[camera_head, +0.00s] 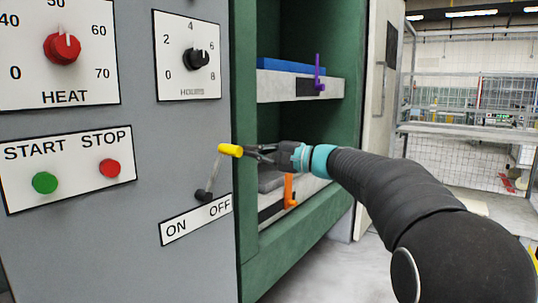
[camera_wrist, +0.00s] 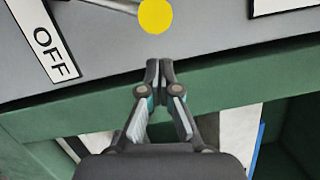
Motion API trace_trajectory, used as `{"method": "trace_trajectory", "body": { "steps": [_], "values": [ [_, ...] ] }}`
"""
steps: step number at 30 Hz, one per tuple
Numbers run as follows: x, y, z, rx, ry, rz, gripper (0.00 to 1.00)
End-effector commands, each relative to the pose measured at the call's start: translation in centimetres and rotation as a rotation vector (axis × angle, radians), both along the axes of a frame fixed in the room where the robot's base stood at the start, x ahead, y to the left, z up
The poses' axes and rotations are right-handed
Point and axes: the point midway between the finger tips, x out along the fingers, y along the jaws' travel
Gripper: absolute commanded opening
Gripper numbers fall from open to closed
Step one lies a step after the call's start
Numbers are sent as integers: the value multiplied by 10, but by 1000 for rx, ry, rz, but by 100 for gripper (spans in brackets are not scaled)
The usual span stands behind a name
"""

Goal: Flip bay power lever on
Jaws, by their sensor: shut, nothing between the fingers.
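The bay power lever has a yellow knob (camera_head: 230,150) on a thin grey rod. The rod rises from a dark pivot (camera_head: 203,195) on the grey panel and leans right, toward OFF. The ON/OFF label (camera_head: 196,219) sits just below the pivot. My gripper (camera_head: 252,150) is just right of the knob, its fingers shut and empty. In the wrist view, the yellow knob (camera_wrist: 155,16) lies beyond the shut fingertips (camera_wrist: 160,66), with a small gap between. The OFF end of the label (camera_wrist: 52,52) shows at left there; ON is out of that view.
The grey panel also carries a red HEAT dial (camera_head: 62,48), a black HOURS dial (camera_head: 196,59), a green START button (camera_head: 45,182) and a red STOP button (camera_head: 109,168). A green press frame (camera_head: 246,230) with shelves stands right of the panel, behind my gripper.

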Motion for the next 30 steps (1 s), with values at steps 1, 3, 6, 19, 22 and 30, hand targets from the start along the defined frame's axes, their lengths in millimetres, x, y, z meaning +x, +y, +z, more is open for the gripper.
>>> {"method": "trace_trajectory", "body": {
  "steps": [1, 3, 6, 19, 22, 30],
  "values": [
    [-6, 5, 2, 0, -2, 2, 0],
    [-11, 9, 3, 0, -1, 2, 0],
    [-16, 12, 4, 0, -1, 1, 0],
    [-19, 14, 5, 0, -1, 0, 0],
    [-18, 14, 5, -5, -6, 0, 0],
    [-16, 16, 10, -36, -47, -1, 0]
  ]
}}
